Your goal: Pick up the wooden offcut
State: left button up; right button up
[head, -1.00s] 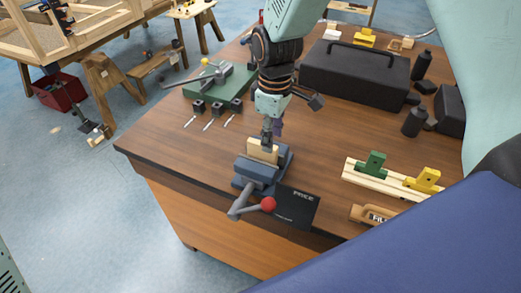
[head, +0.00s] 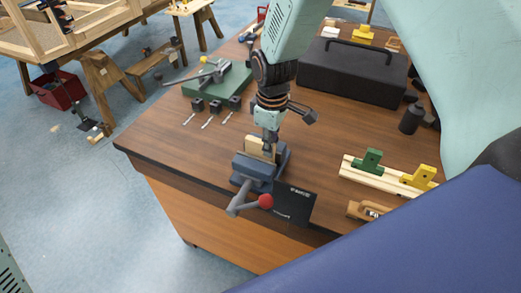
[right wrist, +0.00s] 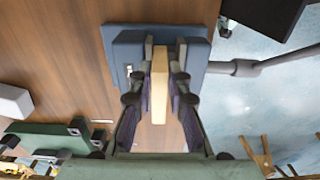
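The wooden offcut (head: 256,147) is a pale block standing upright in a blue-grey vise (head: 252,170) at the table's front edge. My right gripper (head: 269,148) reaches down over it. In the right wrist view the offcut (right wrist: 159,85) stands between the two fingers of my right gripper (right wrist: 162,75), above the vise (right wrist: 125,45). The fingers straddle it, with a narrow gap showing at least on the right side, so they look open. The offcut's lower part is hidden in the vise. My left gripper is not in view.
A black toolbox (head: 353,75) and a green-based tool (head: 218,80) stand behind. A pale rail with green and yellow blocks (head: 385,178) lies to the right.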

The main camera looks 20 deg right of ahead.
jog(key=shift+s+a+r, duration=0.1)
jog(key=shift+a, duration=0.05)
grip_shut()
jog(key=shift+d, duration=0.2)
